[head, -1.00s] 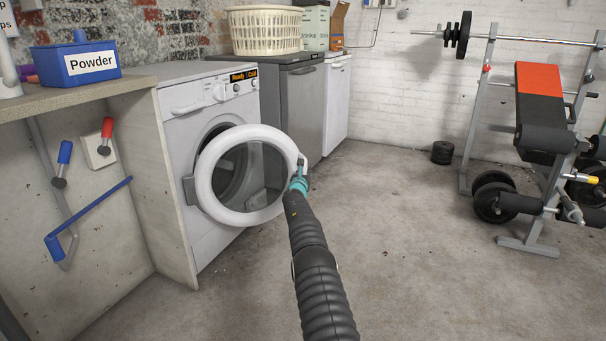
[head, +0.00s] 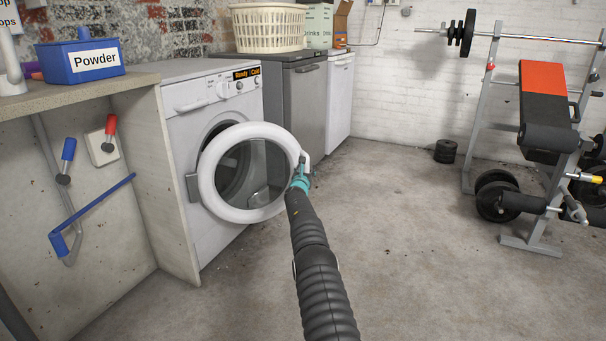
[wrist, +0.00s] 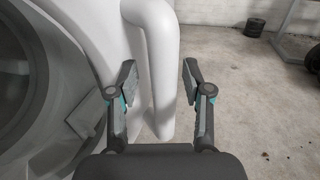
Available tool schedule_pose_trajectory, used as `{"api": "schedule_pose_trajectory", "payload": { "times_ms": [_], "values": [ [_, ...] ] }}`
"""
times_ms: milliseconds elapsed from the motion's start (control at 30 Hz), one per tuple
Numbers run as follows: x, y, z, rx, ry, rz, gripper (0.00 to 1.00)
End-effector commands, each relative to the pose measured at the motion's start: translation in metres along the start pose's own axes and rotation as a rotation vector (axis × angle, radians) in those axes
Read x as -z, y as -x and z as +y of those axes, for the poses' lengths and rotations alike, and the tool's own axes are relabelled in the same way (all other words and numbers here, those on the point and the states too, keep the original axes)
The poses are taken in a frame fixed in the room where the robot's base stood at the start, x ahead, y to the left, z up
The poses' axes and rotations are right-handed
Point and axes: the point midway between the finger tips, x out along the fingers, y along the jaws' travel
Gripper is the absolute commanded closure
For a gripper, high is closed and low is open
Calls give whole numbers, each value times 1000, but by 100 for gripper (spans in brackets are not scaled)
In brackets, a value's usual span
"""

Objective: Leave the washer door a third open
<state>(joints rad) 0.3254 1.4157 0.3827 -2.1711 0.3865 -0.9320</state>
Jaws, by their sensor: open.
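The white washer (head: 188,125) stands left of centre in the head view. Its round door (head: 208,186), a white ring with dark glass, is hinged on the left and stands ajar, its right side swung out from the front. The white door handle (head: 305,165) is on the ring's right edge; in the wrist view the handle (wrist: 163,70) is a thick upright bar. My gripper (head: 301,178) is at the handle. In the wrist view my gripper (wrist: 159,82) is open, with one finger on each side of the handle. Contact cannot be told.
A worktop (head: 60,93) with a blue powder box (head: 82,60) is left of the washer. A grey cabinet (head: 300,100) and a white unit (head: 339,95) stand beyond it. A weight bench (head: 545,100) stands at right. The floor (head: 400,240) between is clear.

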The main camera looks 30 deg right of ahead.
Motion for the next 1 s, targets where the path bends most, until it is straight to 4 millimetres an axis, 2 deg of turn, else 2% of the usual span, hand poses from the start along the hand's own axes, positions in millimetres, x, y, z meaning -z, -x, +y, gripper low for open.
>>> {"api": "schedule_pose_trajectory", "payload": {
  "times_ms": [467, 1000],
  "values": [
    [-1, 17, 2, 3, 3, 2, 50],
    [-1, 63, 6, -7, 1, 2, 50]
  ]
}}
